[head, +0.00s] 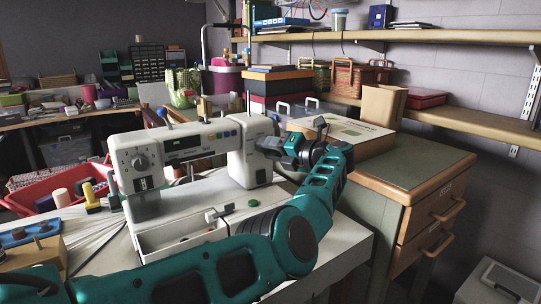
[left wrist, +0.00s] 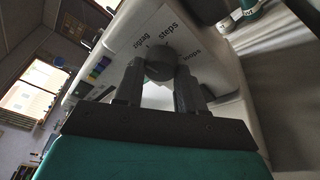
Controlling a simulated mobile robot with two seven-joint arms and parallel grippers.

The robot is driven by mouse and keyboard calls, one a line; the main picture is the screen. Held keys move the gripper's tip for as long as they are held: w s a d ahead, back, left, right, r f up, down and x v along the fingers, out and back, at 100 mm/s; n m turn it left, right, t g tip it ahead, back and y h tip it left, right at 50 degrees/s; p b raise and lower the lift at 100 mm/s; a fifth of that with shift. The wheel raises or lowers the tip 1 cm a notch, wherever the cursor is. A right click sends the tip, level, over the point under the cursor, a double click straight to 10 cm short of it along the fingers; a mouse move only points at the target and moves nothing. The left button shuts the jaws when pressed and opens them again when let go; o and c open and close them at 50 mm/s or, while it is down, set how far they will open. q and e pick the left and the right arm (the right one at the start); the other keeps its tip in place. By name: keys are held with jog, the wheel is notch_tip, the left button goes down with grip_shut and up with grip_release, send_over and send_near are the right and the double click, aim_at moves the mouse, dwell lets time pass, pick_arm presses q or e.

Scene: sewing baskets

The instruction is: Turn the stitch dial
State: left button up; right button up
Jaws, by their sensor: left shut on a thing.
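A white sewing machine (head: 190,145) stands on a white table. In the left wrist view a round dark grey dial (left wrist: 160,60) sits on a white panel (left wrist: 168,24) marked with words such as "zigzag" and "steps". My left gripper (left wrist: 161,80) is shut on the dial, one finger on each side of it. In the head view my left gripper (head: 272,147) reaches the right end of the machine and hides this dial. Another knob (head: 140,162) shows on the machine's left front. My right gripper is not in view.
An open white tray (head: 150,252) with a few small items lies in front of the machine. A flat white-topped box (head: 345,130) is behind my left gripper. A green-topped drawer cabinet (head: 415,165) stands at the right. A red basket (head: 30,197) is at the left.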

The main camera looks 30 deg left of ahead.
pick_arm(q)
jog(key=shift+s+a+f+m+t+y+p, duration=0.1)
jog(key=shift+m+t+y+p, duration=0.35)
jog(key=shift+m, duration=1.75)
jog(key=shift+w+d+m+y+b, duration=0.1)
jog(key=shift+m+y, duration=0.65)
jog(key=shift+m, duration=1.45)
jog(key=shift+s+a+f+m+t+y+p, duration=0.1)
jog(key=shift+m+t+y+p, duration=0.35)
jog(key=shift+m, duration=1.75)
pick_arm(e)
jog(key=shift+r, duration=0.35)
pick_arm(q)
jog(key=o, duration=1)
